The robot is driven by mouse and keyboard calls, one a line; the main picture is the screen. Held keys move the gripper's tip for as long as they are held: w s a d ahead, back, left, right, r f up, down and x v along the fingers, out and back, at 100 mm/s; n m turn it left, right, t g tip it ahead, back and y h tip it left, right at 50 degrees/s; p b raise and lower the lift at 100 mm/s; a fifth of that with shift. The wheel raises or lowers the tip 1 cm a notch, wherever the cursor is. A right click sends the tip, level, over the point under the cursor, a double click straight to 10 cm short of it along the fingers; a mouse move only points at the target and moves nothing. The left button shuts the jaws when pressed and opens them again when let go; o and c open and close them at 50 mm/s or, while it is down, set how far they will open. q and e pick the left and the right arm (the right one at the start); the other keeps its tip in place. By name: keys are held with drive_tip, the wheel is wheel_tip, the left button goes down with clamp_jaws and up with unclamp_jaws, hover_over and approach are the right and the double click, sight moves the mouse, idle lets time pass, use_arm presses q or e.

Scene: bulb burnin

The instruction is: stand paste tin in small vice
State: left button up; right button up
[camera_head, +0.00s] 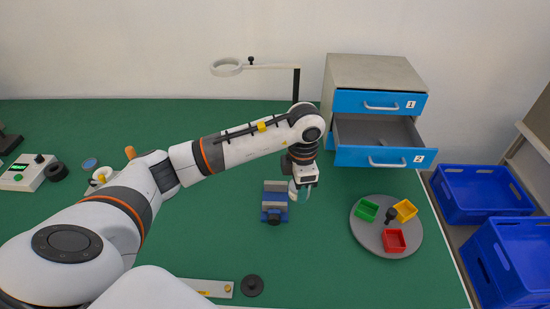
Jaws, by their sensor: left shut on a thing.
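The small vice (275,203), blue with grey jaws, stands on the green bench near the middle. My left gripper (301,191) points down just to the right of the vice, close to its jaws. It is shut on a small pale thing, which looks like the paste tin (293,189). The fingers and wrist hide most of it, so its tilt cannot be told. The tin appears beside the vice, not clearly between the jaws. My right gripper is not in view.
A round grey tray (369,240) with green, yellow and red bins lies at right. A magnifier (228,68) stands at the back. A black disc (252,286) lies in front.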

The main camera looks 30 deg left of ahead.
use_arm(q)
drive_tip(key=w+a+n+p, duration=0.3)
drive_tip(key=a+n, duration=0.1)
drive_tip(key=n, duration=0.7)
drive_tip(key=n+p, duration=0.4)
drive_tip(key=n, duration=0.9)
approach(276, 189)
wheel_tip(276, 189, up, 2)
drive_tip(key=s+d, duration=0.2)
drive_tip(key=s, duration=0.1)
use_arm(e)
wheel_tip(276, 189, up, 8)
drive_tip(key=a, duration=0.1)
use_arm(q)
wheel_tip(276, 189, down, 5)
drive_tip(key=b, duration=0.4)
drive_tip(key=shift+w+a+b, duration=0.15)
drive_tip(key=shift+b, duration=0.15)
drive_tip(key=shift+f, duration=0.4)
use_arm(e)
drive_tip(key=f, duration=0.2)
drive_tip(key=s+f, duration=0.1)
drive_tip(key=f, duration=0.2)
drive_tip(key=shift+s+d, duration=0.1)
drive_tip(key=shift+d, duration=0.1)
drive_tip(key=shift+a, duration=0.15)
